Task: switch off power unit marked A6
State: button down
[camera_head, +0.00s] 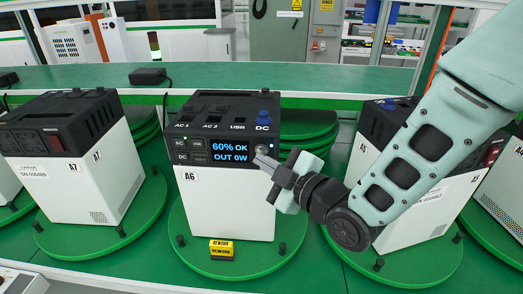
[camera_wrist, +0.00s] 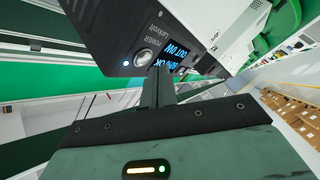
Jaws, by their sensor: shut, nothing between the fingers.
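The power unit marked A6 (camera_head: 230,205) stands upright on a round green turntable, white below with a black top section. Its lit display (camera_head: 230,151) reads 60% OK, OUT 0W. My gripper (camera_head: 264,158) is shut and empty, its fingertips at the right side of A6's black front, beside the display. In the wrist view, the round silver button labelled POWER (camera_wrist: 145,57) shows just beyond my gripper (camera_wrist: 160,78), with a small lit light (camera_wrist: 125,63) beside it. I cannot tell whether the fingertips touch the button.
Unit A7 (camera_head: 70,185) stands on the turntable to the left. Unit A5 (camera_head: 425,205) stands to the right, partly hidden behind my arm. A yellow rework tag (camera_head: 221,249) sits on A6's turntable in front of it. A black box (camera_head: 149,76) lies on the green ledge behind.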

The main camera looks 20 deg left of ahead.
jog(key=shift+w, duration=0.1)
dwell(0.4)
jog(key=shift+w+a+b, duration=0.1)
jog(key=shift+w+b, duration=0.25)
jog(key=shift+b, duration=0.05)
jog(key=shift+w, duration=0.3)
dwell(0.6)
jog(key=shift+s+b, duration=0.1)
jog(key=shift+b, duration=0.25)
jog(key=shift+s+b, duration=0.4)
jog(key=shift+s, duration=0.25)
jog(key=shift+s+d+b, duration=0.25)
jog(key=shift+s+b, duration=0.1)
jog(key=shift+s, duration=0.45)
jog(key=shift+s+d+b, duration=0.2)
jog(key=shift+s+b, duration=0.15)
jog(key=shift+s, duration=0.45)
jog(key=shift+s+d+b, duration=0.25)
jog(key=shift+s+b, duration=0.1)
jog(key=shift+s, duration=0.45)
